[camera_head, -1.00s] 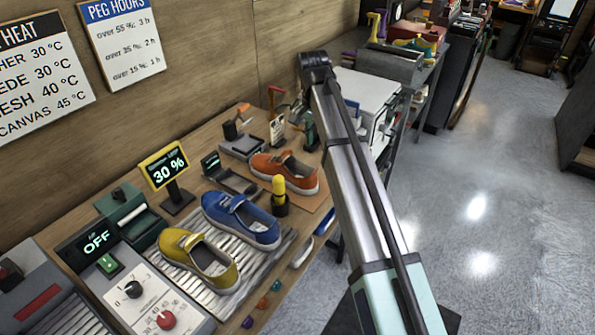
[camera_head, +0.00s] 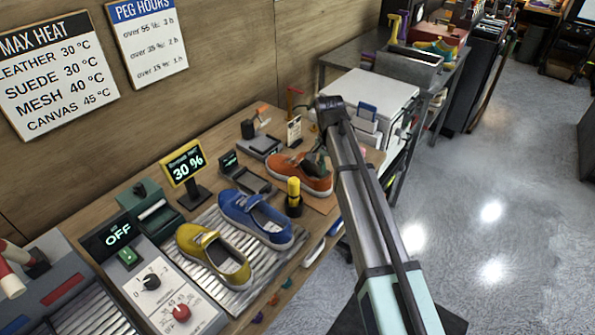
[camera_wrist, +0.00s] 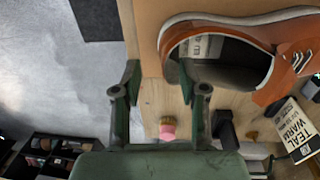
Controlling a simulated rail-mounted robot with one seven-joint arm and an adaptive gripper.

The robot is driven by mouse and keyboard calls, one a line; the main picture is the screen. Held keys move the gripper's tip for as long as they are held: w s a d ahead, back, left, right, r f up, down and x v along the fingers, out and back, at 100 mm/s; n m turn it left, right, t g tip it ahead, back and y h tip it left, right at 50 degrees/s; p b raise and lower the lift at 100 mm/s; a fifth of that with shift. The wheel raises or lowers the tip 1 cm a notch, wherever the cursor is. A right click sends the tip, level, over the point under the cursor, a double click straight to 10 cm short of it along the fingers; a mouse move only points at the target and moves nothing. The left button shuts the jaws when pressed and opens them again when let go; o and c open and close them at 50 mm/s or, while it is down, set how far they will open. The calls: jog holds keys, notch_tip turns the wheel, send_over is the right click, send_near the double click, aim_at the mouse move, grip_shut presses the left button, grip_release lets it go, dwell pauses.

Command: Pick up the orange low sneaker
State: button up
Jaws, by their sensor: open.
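The orange low sneaker (camera_head: 288,171) lies on the workbench (camera_head: 242,298), past the blue shoe, with its opening towards the right. In the wrist view the sneaker (camera_wrist: 232,22) fills the upper right, its heel near the middle. My gripper (camera_wrist: 158,68) is open and empty, its two green fingers on either side of the heel edge. The right finger overlaps the shoe's opening; the left one is outside the heel. Whether either touches the shoe I cannot tell. In the head view my gripper (camera_head: 318,160) is partly hidden, dark against the shoe's right end.
A blue shoe (camera_head: 252,218) and a yellow shoe (camera_head: 213,258) sit on the ribbed rack. A yellow-topped bottle (camera_head: 293,195) stands close to the orange sneaker. A small sign (camera_wrist: 293,128) stands by the sneaker. Open floor (camera_head: 490,180) lies to the right.

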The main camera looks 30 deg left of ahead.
aim_at(329, 175)
jog(key=shift+w+f+p, duration=0.2)
jog(key=shift+f+p, duration=0.9)
jog(key=shift+f, duration=1.55)
grip_shut()
